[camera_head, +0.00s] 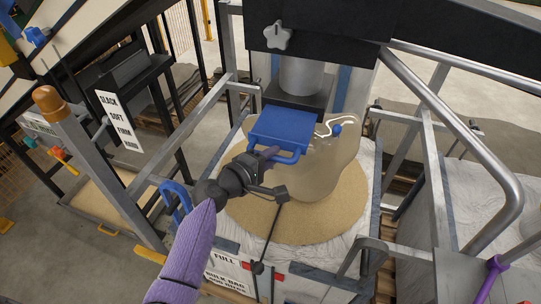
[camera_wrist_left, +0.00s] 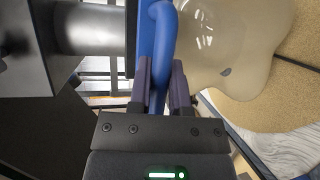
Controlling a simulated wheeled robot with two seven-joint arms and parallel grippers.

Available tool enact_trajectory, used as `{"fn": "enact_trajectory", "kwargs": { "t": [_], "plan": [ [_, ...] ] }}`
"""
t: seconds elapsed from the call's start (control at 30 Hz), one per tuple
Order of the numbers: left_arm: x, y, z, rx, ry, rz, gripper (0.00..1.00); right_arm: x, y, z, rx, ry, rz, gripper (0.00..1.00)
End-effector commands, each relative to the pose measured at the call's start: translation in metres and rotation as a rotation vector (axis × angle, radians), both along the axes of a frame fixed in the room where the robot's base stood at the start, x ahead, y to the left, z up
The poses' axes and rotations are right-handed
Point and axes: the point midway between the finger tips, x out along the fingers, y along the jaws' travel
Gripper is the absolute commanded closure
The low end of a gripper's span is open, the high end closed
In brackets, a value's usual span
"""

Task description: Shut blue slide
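The blue slide (camera_head: 287,124) is a flat blue plate standing out on the near side of the grey spout (camera_head: 302,77), with a looped handle (camera_head: 289,158) at its front. My left gripper (camera_head: 268,154) is at the left part of this handle. In the left wrist view the blue handle bar (camera_wrist_left: 161,45) runs between the two dark fingers (camera_wrist_left: 162,85), which appear to touch it on both sides. The fingertips are partly hidden in the head view. My right gripper is not in view.
A tan translucent mass (camera_head: 328,170) hangs below the spout over a sandy heap (camera_head: 310,215) in a white bulk bag (camera_head: 362,165). Metal rails (camera_head: 450,125) stand at the right. A post with an orange dome (camera_head: 52,103) stands at the left. A "FULL" sign (camera_head: 225,258) is in front.

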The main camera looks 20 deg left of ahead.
Motion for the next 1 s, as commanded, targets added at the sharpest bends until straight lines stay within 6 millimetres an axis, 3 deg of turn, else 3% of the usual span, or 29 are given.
{"fn": "enact_trajectory", "kwargs": {
  "t": [0.07,1.0],
  "plan": [
    [-0.0001,0.0001,-0.0003,0.000,0.001,0.000,1.00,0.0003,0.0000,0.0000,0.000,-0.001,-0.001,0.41],
    [-0.0004,0.0002,-0.0007,0.001,0.002,0.000,1.00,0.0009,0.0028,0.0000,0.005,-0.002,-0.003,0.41]
  ]
}}
